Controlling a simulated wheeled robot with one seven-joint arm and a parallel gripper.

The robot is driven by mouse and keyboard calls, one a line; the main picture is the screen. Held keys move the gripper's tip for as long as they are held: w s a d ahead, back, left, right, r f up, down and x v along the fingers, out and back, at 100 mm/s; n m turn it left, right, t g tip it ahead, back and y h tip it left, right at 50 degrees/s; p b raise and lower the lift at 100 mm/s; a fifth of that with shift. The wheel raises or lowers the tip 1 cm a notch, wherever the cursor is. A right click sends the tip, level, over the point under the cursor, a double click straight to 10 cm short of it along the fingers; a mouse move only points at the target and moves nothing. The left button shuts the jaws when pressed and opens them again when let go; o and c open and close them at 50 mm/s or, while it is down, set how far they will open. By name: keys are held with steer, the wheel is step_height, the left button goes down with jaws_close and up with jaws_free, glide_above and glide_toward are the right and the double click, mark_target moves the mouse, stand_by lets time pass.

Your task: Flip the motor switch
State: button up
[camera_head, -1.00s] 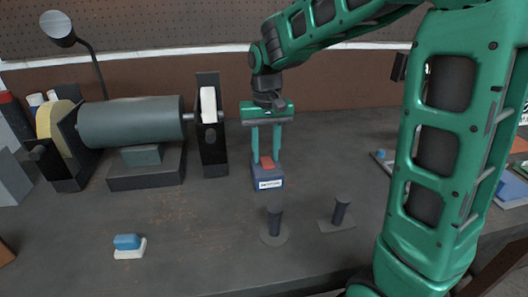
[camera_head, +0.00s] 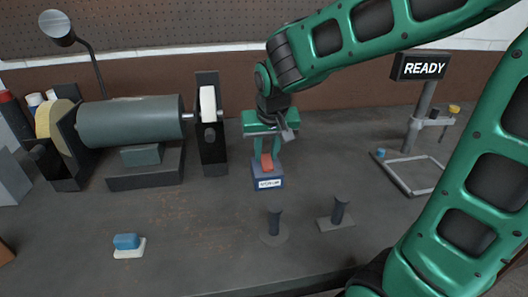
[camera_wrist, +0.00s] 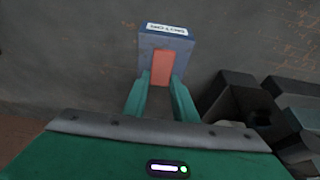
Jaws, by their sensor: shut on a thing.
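The motor switch is a small blue box (camera_head: 268,181) with a white label on its front and a red-orange rocker (camera_head: 267,163) on top. It stands on the bench to the right of the grinder motor (camera_head: 135,122). My gripper (camera_head: 266,157) points down at it, with its green fingers on either side of the rocker. In the wrist view the fingertips (camera_wrist: 161,80) are shut on the red rocker (camera_wrist: 163,65), and the blue box (camera_wrist: 147,42) shows beyond them.
The grinder's dark wheel guard (camera_head: 213,150) stands close on the left. Two dark posts (camera_head: 275,222) (camera_head: 340,212) stand in front. A blue-and-white block (camera_head: 127,243) lies front left. A READY sign (camera_head: 423,67) stands at right.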

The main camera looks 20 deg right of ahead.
mark_target(269, 169)
steer(key=o, duration=1)
steer(key=shift+o, duration=0.2)
steer(key=shift+r, duration=0.1)
steer(key=v, duration=1)
steer(key=shift+r, duration=0.25)
steer(key=shift+a, duration=0.1)
